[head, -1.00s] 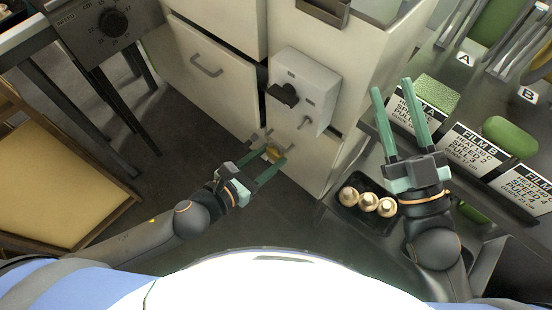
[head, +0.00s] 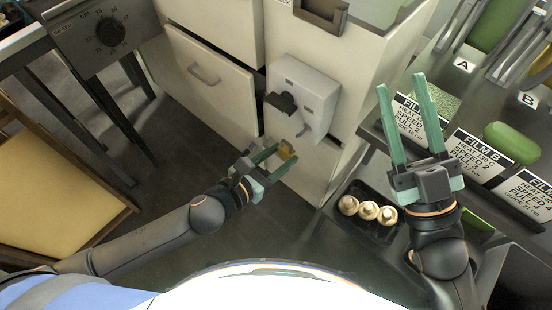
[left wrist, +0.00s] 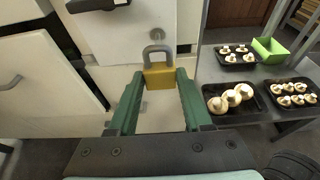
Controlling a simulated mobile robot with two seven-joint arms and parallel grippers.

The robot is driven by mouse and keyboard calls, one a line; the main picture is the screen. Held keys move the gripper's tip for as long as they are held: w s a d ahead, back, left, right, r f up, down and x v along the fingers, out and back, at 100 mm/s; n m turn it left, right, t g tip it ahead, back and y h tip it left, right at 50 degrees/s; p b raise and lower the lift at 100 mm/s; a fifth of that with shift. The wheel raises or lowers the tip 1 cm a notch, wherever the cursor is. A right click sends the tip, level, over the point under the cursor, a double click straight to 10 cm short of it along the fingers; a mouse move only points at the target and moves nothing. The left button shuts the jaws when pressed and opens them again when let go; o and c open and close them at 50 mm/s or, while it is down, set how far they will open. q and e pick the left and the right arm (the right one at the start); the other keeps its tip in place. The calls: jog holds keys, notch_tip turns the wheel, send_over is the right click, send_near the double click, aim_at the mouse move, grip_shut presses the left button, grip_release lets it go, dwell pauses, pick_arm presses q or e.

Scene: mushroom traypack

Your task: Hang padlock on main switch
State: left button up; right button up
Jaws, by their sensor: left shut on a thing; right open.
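The main switch is a pale grey box (head: 318,88) on the cabinet front, with a black handle (head: 282,103) at its left in the head view. A small metal peg (left wrist: 157,36) sticks out below the handle in the left wrist view. My left gripper (head: 277,158) is shut on the padlock (head: 287,150), just below the box. In the left wrist view the brass padlock (left wrist: 160,76) is upright between the green fingers, its grey shackle upward just below the peg. Whether shackle and peg touch I cannot tell. My right gripper (head: 402,95) is open and empty.
A black tray of mushrooms (head: 345,222) stands at right. Film labels (head: 477,158) and green pads (head: 511,143) line the right-hand bench. A cabinet drawer with a handle (head: 204,77) is left of the switch. A dial panel (head: 108,30) is at upper left.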

pick_arm(q)
jog(key=shift+w+d, duration=0.3)
jog(key=shift+w, duration=0.15)
jog(key=shift+w+d+f+b, duration=0.1)
jog(key=shift+w+d+b, duration=0.3)
jog(key=shift+w+d, duration=0.2)
jog(key=shift+w, duration=0.1)
jog(key=x, duration=0.2)
jog(key=shift+w+d+b, duration=0.15)
jog(key=shift+w+b, duration=0.15)
jog(key=shift+b, duration=0.05)
jog(key=shift+w+d, duration=0.1)
pick_arm(e)
jog(key=s+r+n+y, duration=0.3)
jog(key=y, duration=0.1)
jog(key=shift+a+r, duration=0.15)
jog(key=shift+a, duration=0.1)
pick_arm(q)
jog(key=shift+f, duration=0.1)
jog(key=o, duration=1.1)
pick_arm(e)
jog(key=shift+d, duration=0.1)
